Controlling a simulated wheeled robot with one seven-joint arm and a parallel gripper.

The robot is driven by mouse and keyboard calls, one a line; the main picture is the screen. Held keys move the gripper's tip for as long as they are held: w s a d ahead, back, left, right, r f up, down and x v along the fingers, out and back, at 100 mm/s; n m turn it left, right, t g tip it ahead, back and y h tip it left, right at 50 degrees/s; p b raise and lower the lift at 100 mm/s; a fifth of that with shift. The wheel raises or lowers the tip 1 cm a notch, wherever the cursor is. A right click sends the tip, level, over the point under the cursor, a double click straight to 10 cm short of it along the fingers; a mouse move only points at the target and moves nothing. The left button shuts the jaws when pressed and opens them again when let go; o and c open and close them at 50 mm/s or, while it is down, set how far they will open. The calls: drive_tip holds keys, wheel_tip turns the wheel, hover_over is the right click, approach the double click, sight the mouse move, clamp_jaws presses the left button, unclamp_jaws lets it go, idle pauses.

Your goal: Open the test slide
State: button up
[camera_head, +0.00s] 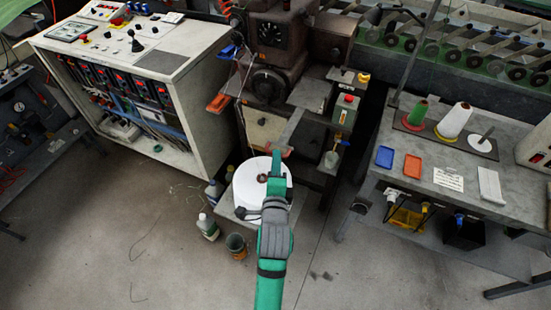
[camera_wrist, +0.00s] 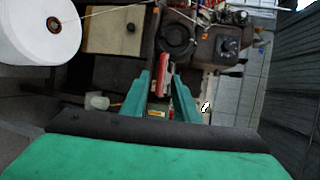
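My gripper (camera_head: 276,160) reaches forward over the white spool toward the front of the dark machine. In the wrist view my gripper's green fingers (camera_wrist: 163,90) stand apart, with a red bar-like part (camera_wrist: 163,72) showing between or just beyond them. I cannot tell whether they touch it. In the head view a small reddish part (camera_head: 286,151) shows at the fingertips, at the near end of a slanted grey metal strip (camera_head: 291,130). This may be the test slide and its handle; no label for it is readable. The fingertips partly hide it.
The white spool (camera_head: 280,192) stands below my gripper and shows at left in the wrist view (camera_wrist: 40,35). A bottle (camera_head: 207,227) and bucket (camera_head: 236,245) stand on the floor. A control cabinet (camera_head: 170,65) is left, a workbench (camera_head: 440,160) right. Front floor is clear.

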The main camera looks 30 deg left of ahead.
drive_tip(key=v, duration=0.8)
drive_tip(key=shift+s, duration=0.1)
drive_tip(key=s+d+f+n+t+h, duration=0.1)
drive_tip(key=s+d+f+n+h, duration=0.35)
drive_tip(key=s+d+f, duration=0.55)
drive_tip(key=s+d+n+h, duration=0.1)
drive_tip(key=s+d+n, duration=0.3)
drive_tip(key=s, duration=0.3)
drive_tip(key=s+d+n+h, duration=0.1)
drive_tip(key=s+d+n, duration=0.4)
drive_tip(key=s, duration=0.3)
drive_tip(key=shift+s+r, duration=0.3)
drive_tip(key=shift+r, duration=0.05)
